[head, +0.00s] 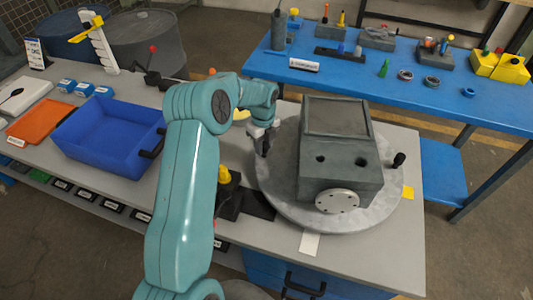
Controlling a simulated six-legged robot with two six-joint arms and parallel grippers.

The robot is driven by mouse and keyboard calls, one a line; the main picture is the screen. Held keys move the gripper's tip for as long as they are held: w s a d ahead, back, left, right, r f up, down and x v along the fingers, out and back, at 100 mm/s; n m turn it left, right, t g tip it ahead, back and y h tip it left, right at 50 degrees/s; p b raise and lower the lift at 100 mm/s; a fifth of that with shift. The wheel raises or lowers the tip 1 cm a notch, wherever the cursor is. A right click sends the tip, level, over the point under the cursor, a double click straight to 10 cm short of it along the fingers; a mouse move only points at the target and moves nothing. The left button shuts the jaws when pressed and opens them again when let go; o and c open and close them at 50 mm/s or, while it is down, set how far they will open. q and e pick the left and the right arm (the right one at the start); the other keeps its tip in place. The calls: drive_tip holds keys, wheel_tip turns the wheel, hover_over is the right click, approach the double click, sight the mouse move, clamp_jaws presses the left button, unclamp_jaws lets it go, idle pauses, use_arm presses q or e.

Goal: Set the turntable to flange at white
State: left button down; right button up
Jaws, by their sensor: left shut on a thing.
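The turntable (275,185) is a round grey disc on the workbench, carrying a dark grey housing (365,185). The housing's round, light flange (336,201) faces the bench's front edge, a little right of the white mark (310,243). A yellow mark (408,192) is at the disc's right, and another yellow patch (240,115) shows at the back left. A black knob (398,160) stands at the disc's right rim. My left gripper (264,150) is shut at the left rim, apparently on a turntable handle mostly hidden by the fingers. My right gripper is out of view.
A blue bin (108,128) and an orange tray (40,120) lie on the bench's left. A yellow-topped dark part (225,180) stands close beside my left arm. A blue table (345,72) with several parts stands behind.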

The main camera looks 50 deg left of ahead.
use_arm(q)
drive_tip(key=shift+w+a+r+m, duration=0.1)
drive_tip(key=shift+w+a+m, duration=0.55)
drive_tip(key=shift+w, duration=0.3)
drive_tip(key=shift+w+a+m, duration=0.55)
drive_tip(key=shift+w+a, duration=0.1)
drive_tip(key=shift+w, duration=0.3)
drive_tip(key=c, duration=0.8)
unclamp_jaws()
drive_tip(key=shift+r, duration=0.1)
wheel_tip(320, 180, up, 16)
drive_tip(key=shift+r, duration=0.1)
drive_tip(key=shift+s+d, duration=0.1)
